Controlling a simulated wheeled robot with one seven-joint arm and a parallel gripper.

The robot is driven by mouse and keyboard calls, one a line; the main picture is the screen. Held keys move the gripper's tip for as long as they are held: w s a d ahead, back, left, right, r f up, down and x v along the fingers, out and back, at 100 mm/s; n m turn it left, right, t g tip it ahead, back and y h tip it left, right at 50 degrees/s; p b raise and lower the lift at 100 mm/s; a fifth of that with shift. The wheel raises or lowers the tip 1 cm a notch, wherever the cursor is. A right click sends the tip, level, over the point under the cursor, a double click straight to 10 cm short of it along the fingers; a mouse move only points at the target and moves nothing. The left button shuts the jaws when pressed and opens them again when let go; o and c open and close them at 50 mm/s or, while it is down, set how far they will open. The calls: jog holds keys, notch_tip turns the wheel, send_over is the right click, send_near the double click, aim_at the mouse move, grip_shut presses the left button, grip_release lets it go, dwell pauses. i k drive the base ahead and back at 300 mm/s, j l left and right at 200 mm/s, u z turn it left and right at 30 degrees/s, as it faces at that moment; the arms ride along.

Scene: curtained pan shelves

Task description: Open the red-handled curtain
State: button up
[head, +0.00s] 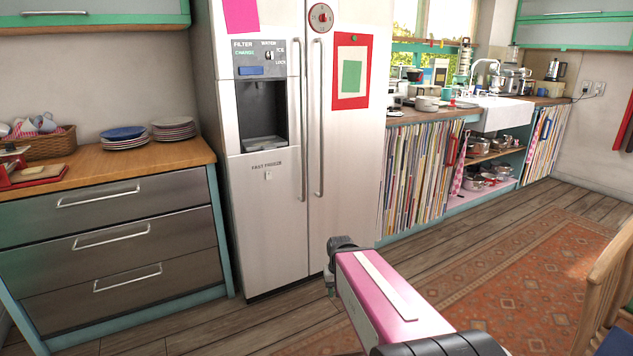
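The striped curtain (412,175) hangs under the counter just right of the fridge. A red upright handle (452,149) is at its right part. The curtain covers the left bay of the counter. My pink and white arm reaches in from the bottom, well in front of the curtain and apart from it. My gripper (331,284) seems to be the small dark part at the arm's far end. Its fingers are too small and hidden to read, and I see nothing held there.
Right of the curtain, open pink shelves hold several pans (478,181). Another striped curtain (544,142) hangs farther right. The fridge (345,190) stands left. A patterned rug (530,270) covers the floor before the counter, and a wooden chair (603,285) stands at the right edge.

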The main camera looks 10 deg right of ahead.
aim_at(457, 127)
jog(key=i+z, duration=0.4)
jog(key=i+j+z, duration=0.3)
jog(key=i+z, duration=0.15)
jog(key=i, duration=0.15)
jog(key=i+j+z, duration=0.4)
jog(key=i+l, duration=0.2)
jog(key=i, duration=0.25)
jog(key=i+l, duration=0.25)
jog(key=i, duration=0.2)
jog(key=i+l, duration=0.2)
jog(key=i, duration=0.25)
jog(key=i+l, duration=0.2)
jog(key=i, duration=0.25)
jog(key=i+l+u, duration=0.1)
jog(key=i+l, duration=0.15)
jog(key=i, duration=0.25)
